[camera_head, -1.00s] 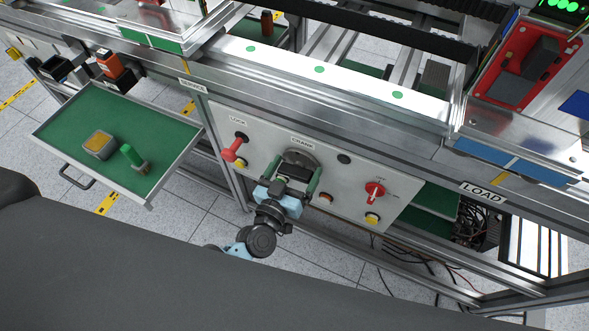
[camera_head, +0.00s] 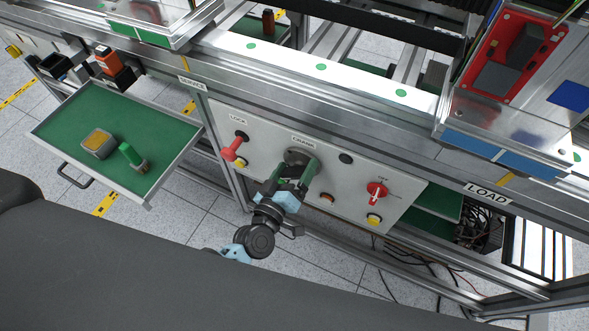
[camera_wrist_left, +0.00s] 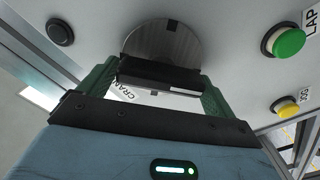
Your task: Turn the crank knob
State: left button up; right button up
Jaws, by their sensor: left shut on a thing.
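The crank knob has a round grey disc (camera_head: 298,156) on the pale front panel, under the CRANK label. In the left wrist view the disc (camera_wrist_left: 162,40) has a dark bar-shaped grip (camera_wrist_left: 158,73) across it. My left gripper (camera_head: 294,170) reaches up to the crank from below. In the wrist view its green fingers (camera_wrist_left: 157,85) stand on both sides of the dark grip, shut on it. The fingers partly hide the crank in the head view. My right gripper is not in view.
A red lever (camera_head: 232,149) under LOCK is left of the crank. A red rotary switch (camera_head: 376,191) and a yellow button (camera_head: 373,219) are to its right. A green-lined drawer (camera_head: 75,125) is out at left. A carrier with a red tray (camera_head: 478,83) sits above right.

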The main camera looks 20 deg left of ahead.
pick_arm(q)
jog(key=shift+f+n, duration=0.1)
jog(key=shift+n, duration=0.9)
jog(key=o, duration=0.7)
jog(key=shift+s+a, duration=0.1)
jog(key=s+a, duration=0.1)
jog(key=s, duration=0.6)
jog(key=shift+s+a, duration=0.2)
jog(key=shift+s, duration=0.05)
